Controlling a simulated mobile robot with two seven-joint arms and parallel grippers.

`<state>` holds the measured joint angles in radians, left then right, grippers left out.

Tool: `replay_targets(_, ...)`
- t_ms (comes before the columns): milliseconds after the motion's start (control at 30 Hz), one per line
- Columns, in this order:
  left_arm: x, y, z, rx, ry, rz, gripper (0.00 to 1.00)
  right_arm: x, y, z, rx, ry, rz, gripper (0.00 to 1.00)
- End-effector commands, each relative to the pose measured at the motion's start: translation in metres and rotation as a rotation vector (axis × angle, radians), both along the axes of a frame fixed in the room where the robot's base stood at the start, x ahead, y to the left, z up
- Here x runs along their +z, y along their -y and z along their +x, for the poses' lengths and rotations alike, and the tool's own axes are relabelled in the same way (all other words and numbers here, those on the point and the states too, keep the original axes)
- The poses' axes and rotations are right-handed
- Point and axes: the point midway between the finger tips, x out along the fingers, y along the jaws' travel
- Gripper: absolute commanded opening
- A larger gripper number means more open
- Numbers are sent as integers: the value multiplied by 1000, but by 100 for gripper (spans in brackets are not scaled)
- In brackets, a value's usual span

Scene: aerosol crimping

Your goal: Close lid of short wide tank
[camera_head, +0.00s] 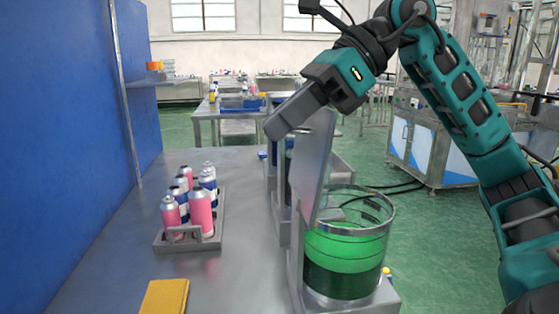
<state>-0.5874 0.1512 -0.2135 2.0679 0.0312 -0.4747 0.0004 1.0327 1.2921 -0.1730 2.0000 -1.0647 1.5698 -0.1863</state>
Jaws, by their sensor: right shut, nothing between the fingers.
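The short wide tank (347,262) is a clear cylinder with green liquid inside, standing on a grey base at the right front of the bench. Its flat grey lid (312,168) stands upright, a little tilted, at the left side of the tank's rim, so the tank is open at the top. My right gripper (276,127) comes in from the upper right, shut and empty. Its tip is at the upper left of the lid's top edge; whether it touches the lid I cannot tell. My left gripper is not in view.
A grey tray (158,243) with pink and blue spray cans (200,212) stands on the bench to the left. A yellow block (165,297) lies at the front. A blue wall (60,150) bounds the left side. More equipment stands behind the lid, partly hidden.

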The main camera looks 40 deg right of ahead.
Motion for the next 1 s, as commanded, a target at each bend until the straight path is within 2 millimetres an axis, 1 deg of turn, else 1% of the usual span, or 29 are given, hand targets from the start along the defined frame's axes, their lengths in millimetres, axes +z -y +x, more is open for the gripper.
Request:
replay_targets(33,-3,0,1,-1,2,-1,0,-4,3,-2,-1,-4,-3,0)
replay_targets(633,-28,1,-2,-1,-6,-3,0,-6,34,-20,0,-10,-5,0)
replay_targets(833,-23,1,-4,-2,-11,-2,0,2,35,-21,2,-9,-4,0)
replay_targets(1000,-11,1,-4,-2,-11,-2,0,20,43,-26,-1,-5,-4,0)
